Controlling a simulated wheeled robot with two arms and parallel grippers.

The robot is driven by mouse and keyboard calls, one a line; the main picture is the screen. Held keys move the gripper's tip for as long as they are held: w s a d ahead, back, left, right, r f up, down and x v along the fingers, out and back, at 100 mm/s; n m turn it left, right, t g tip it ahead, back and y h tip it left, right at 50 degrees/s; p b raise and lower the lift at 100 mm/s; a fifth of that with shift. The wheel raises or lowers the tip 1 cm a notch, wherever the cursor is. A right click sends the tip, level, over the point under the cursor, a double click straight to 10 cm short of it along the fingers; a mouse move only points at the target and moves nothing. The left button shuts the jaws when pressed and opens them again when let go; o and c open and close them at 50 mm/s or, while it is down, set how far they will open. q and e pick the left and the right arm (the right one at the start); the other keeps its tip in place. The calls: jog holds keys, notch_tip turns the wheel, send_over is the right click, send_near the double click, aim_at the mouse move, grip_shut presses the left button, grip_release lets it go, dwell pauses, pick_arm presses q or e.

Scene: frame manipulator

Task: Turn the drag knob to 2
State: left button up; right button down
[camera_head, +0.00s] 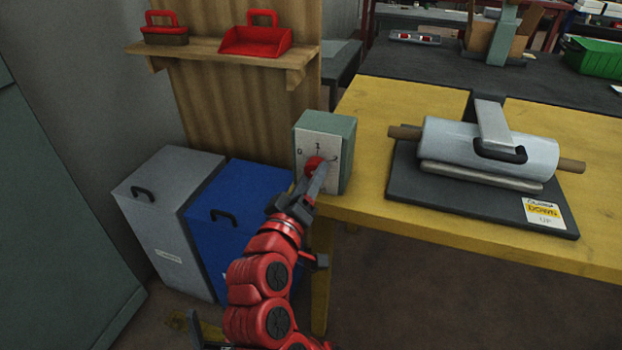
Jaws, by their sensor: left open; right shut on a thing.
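The red drag knob (313,164) is on the pale front plate of a grey-green control box (344,138) at the left end of the yellow table. The knob's exact setting cannot be read. A dark part of my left gripper (196,328) shows at the bottom edge, mostly out of frame, apart from the knob.
A grey bin (165,215) and a blue bin (235,210) stand left of the table. A roller device (490,150) on a dark base sits on the yellow table (375,150). A wooden shelf (225,55) holds a red brush (165,30) and red dustpan (255,38).

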jog(key=shift+c, duration=1.8)
grip_release()
jog(key=p+v, duration=0.2)
jog(key=v, duration=1.5)
jog(key=shift+s, duration=0.15)
jog(key=shift+a, duration=0.1)
